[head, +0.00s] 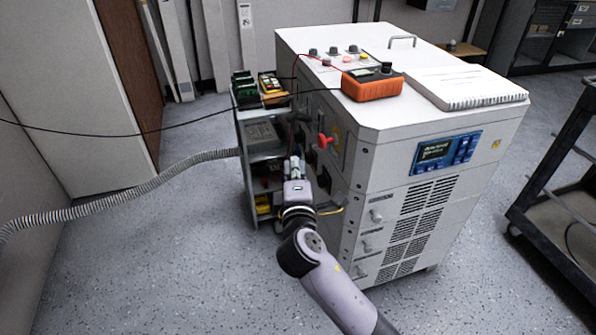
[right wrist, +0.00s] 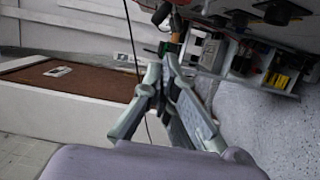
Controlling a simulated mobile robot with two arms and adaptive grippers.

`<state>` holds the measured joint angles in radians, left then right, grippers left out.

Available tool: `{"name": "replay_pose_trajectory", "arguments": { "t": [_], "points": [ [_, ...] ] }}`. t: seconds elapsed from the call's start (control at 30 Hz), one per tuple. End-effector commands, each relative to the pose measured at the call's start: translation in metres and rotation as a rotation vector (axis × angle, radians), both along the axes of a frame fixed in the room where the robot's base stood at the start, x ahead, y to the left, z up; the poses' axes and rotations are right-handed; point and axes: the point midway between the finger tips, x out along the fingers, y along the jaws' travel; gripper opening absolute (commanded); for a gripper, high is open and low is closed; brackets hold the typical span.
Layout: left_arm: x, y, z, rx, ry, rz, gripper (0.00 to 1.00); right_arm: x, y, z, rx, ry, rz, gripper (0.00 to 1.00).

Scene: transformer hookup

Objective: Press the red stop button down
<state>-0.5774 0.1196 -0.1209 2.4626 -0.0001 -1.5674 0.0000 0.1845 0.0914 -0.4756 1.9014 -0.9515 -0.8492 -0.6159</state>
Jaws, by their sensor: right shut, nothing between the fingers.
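A red mushroom-shaped knob (head: 323,141), which looks like the stop button, sticks out from the left-hand side of the white cabinet (head: 400,150). My right gripper (head: 296,162) is shut and empty in front of that side, a little below and left of the red knob, with a visible gap in the picture. In the right wrist view the shut fingers (right wrist: 165,82) point up toward the cabinet's fittings; I cannot clearly make out the red knob there. My left gripper is not in view.
An orange meter (head: 371,84) and a white ribbed slab (head: 465,87) lie on the cabinet top. An open shelf unit (head: 262,150) with small parts stands left of the gripper. A grey corrugated hose (head: 130,190) and a thin black cable cross the left. A dark cart (head: 550,215) stands right.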

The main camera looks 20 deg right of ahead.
Motion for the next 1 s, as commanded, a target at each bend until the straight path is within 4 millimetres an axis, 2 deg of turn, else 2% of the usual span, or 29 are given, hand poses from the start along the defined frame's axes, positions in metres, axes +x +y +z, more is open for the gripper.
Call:
{"name": "replay_pose_trajectory", "arguments": {
  "t": [0.03, 0.2, 0.3, 0.43, 0.57, 1.0],
  "points": [
    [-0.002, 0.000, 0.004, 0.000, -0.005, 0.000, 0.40, 0.012, -0.003, 0.000, -0.003, -0.003, -0.002, 0.00],
    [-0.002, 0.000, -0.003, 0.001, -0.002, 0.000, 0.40, 0.048, -0.011, -0.001, -0.001, -0.002, -0.001, 0.00],
    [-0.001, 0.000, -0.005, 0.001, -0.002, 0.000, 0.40, 0.062, -0.019, 0.000, -0.001, -0.002, -0.002, 0.00],
    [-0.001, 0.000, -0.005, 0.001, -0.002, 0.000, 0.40, 0.060, -0.039, 0.000, -0.003, 0.000, -0.001, 0.00],
    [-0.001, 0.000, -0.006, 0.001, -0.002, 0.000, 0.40, 0.060, -0.049, -0.001, -0.001, 0.000, -0.001, 0.00],
    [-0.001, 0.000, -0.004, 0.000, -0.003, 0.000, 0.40, 0.060, -0.054, 0.000, 0.000, 0.001, 0.000, 0.00]
  ]
}}
